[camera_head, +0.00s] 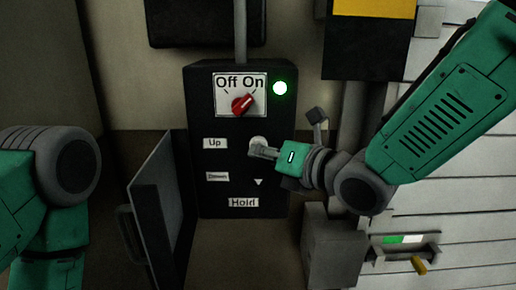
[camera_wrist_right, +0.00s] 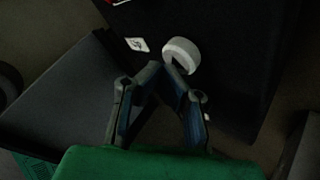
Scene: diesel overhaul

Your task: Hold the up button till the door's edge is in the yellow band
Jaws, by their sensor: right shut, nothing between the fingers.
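A black control box (camera_head: 200,120) hangs on the wall, with labels Up, Down and Hold. The pale round up button (camera_head: 259,142) is right of the Up label and also shows in the wrist view (camera_wrist_right: 181,54). My right gripper (camera_head: 254,151) is shut and empty, its fingertips at the lower edge of the button; in the wrist view the tips (camera_wrist_right: 163,68) meet just beside it. I cannot tell whether they press it. The pale slatted door (camera_head: 455,185) is at the right, partly behind my right arm. I cannot make out its edge against a yellow band. My left gripper is out of view.
The red switch (camera_head: 242,104) points toward On and the green lamp (camera_head: 280,88) is lit. The box's cover (camera_head: 160,205) stands open at the left. A grey box (camera_head: 333,250) and a yellow-tipped lever (camera_head: 418,265) are at lower right. A yellow patch (camera_head: 375,8) is at the top.

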